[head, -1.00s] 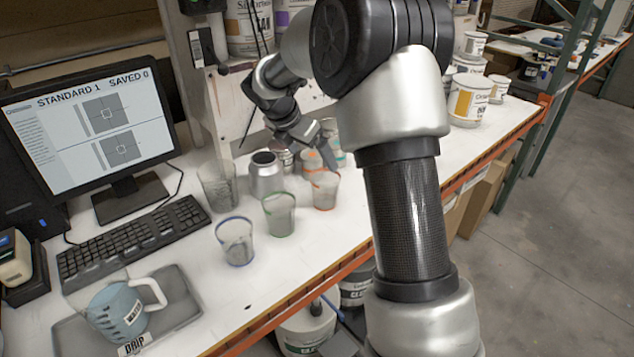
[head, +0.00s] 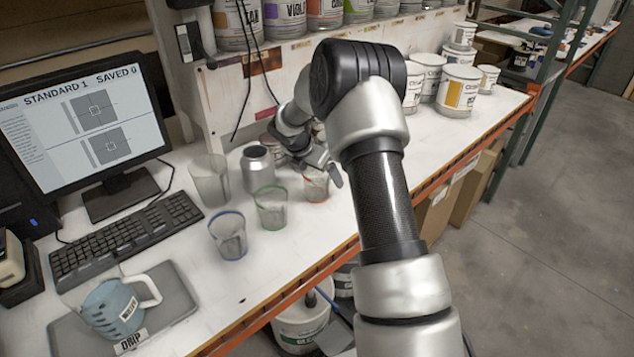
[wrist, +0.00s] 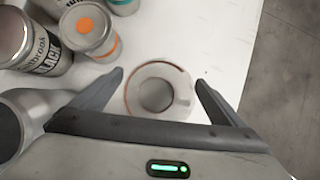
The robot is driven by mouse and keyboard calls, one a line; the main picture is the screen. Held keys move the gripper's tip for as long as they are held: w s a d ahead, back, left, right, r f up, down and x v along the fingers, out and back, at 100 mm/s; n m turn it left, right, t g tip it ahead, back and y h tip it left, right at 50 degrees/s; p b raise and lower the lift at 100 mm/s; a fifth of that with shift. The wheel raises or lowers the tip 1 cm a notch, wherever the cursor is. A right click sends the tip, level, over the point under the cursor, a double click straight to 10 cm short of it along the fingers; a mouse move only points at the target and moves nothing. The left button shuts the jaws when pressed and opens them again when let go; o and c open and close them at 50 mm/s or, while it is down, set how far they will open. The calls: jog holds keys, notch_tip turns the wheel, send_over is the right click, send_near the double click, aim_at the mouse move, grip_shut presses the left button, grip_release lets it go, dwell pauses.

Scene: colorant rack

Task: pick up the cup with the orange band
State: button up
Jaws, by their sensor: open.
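The clear cup with the orange band (head: 316,190) stands upright on the white bench, to the right of the green-banded cup (head: 271,208) and the blue-banded cup (head: 229,240). In the wrist view the orange-banded cup (wrist: 157,104) shows from above, its reddish-orange rim partly visible. My gripper (wrist: 160,78) is open, with one finger on each side of this cup and gaps between fingers and wall. In the head view my gripper is over and behind the cup, hiding part of its upper edge.
A grey metal can (head: 257,168) and a larger clear cup (head: 210,182) stand left of my gripper. In the wrist view a black-labelled can (wrist: 42,45) and an orange-dotted jar (wrist: 90,30) stand close at upper left. The bench edge lies just right of the cup.

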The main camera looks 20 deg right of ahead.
jog(key=shift+x, duration=0.8)
jog(key=c, duration=1.1)
